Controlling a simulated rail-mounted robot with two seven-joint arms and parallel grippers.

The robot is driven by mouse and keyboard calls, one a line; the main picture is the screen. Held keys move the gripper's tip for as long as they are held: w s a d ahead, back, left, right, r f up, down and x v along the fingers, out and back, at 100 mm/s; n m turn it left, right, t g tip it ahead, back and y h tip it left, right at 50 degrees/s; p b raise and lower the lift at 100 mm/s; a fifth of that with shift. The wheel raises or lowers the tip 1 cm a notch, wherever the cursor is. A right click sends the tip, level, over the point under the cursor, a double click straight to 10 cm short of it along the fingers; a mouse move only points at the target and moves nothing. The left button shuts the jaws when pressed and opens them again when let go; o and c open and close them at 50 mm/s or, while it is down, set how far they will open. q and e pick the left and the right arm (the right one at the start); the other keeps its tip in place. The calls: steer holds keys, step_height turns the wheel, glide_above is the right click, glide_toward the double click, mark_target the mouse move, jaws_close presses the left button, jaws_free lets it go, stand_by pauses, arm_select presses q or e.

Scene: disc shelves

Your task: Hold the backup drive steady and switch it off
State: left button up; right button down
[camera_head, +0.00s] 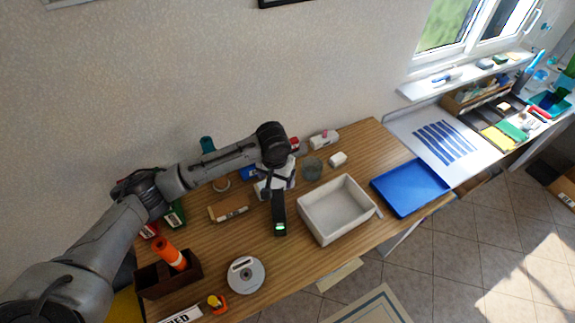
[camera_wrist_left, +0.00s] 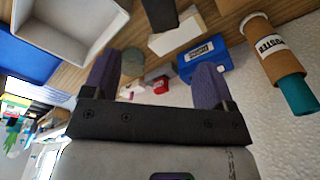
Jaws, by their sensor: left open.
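A dark upright block with a small lit green patch at its lower end, which I take to be the backup drive (camera_head: 280,223), stands on the wooden table left of the pale tray. In the left wrist view a dark shape, apparently the backup drive (camera_wrist_left: 160,14), comes in at the top edge. My left gripper (camera_head: 276,190) points down just behind and above it. In the left wrist view its two purple fingers (camera_wrist_left: 157,63) are wide apart with nothing held between them. The switch cannot be made out. My right gripper is in neither view.
A pale tray (camera_head: 302,222) is close on the right, with a blue tray (camera_head: 387,191) beyond.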

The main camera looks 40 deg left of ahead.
mark_target(278, 205)
arm_select(q)
steer(key=f+n, duration=0.2)
steer(key=f, duration=0.2)
steer(key=s+d+f+n, duration=0.1)
steer(key=f, duration=0.3)
steer(key=f+n+b, duration=0.1)
steer(key=f+n, duration=0.1)
steer(key=f, duration=0.2)
steer(key=shift+s+d+f+n+g+h, duration=0.25)
steer(key=shift+s+n+g+h, duration=0.05)
steer(key=shift+s+g, duration=0.1)
steer(key=shift+f, duration=0.95)
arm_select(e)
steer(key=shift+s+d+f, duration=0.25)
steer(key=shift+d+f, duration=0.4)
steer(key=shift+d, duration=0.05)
arm_select(q)
steer(key=shift+c, duration=0.2)
steer(key=c, duration=1.1)
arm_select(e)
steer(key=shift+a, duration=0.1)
arm_select(q)
steer(key=shift+c, duration=0.2)
